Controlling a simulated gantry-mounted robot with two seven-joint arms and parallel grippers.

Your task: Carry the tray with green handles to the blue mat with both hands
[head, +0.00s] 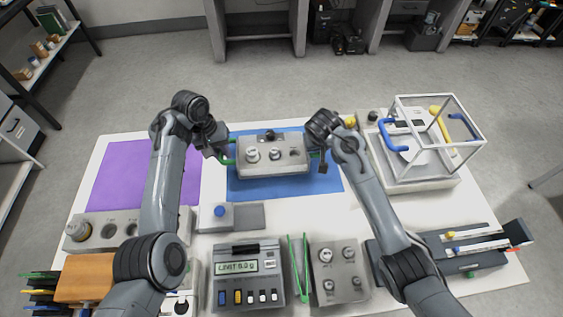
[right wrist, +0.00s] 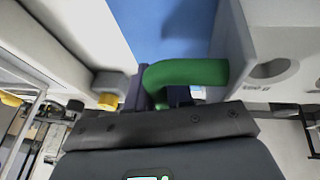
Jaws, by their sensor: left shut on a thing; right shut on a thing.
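The grey tray (head: 272,168) with green handles is over the blue mat (head: 325,181) in the head view. It carries several metal weights on top. My left gripper (head: 226,157) is shut on its left green handle. My right gripper (head: 319,158) is shut on its right green handle. In the right wrist view the green handle (right wrist: 185,73) sits between my fingers, with the tray's side wall (right wrist: 232,45) to the right and blue mat (right wrist: 160,25) behind. I cannot tell whether the tray touches the mat or hangs just above it.
A purple mat (head: 120,185) lies to the left. A balance with a clear case (head: 415,175) stands at the right. Nearer are a display box (head: 247,290), a block with knobs (head: 338,285), green tweezers (head: 299,270) and a grey rack (head: 455,250).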

